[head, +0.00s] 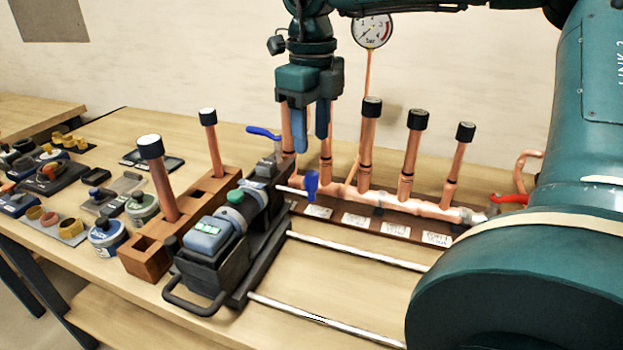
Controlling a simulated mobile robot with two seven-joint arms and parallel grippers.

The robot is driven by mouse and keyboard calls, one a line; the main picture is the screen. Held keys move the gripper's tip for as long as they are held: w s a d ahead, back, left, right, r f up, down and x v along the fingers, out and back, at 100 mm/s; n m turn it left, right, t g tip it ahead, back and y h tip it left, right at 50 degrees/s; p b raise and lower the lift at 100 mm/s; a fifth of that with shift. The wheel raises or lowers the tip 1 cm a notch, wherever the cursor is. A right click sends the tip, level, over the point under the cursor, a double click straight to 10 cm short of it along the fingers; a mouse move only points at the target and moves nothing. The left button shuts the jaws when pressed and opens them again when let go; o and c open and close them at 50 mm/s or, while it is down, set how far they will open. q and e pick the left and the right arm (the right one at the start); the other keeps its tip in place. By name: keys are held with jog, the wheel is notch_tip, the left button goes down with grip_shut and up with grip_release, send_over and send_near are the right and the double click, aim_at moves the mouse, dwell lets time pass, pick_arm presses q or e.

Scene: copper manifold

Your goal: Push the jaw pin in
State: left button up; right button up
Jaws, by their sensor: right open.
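The press tool (235,225) lies on the table in the head view, with a blue battery end, a green button and a dark grey jaw head (268,168) at its far end. A short pale rod (291,191) shows at the right side of the head; I cannot tell whether it is the jaw pin. My right gripper (311,128) points down from above, open and empty, with two blue fingers. In the picture it is above and right of the jaw head, in front of the copper pipes. Its exact distance from the head is unclear. My left gripper is not in view.
The copper manifold (398,203) with several black-capped pipes stands behind, with a gauge (372,30) and blue levers (311,184). A wooden block (147,262) holds two capped pipes on the left. Silver rails (355,250) cross the front. Small parts crowd the left.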

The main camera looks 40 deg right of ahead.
aim_at(312, 173)
notch_tip(312, 173, down, 10)
jog(key=shift+f, duration=0.2)
grip_shut()
dwell(0.5)
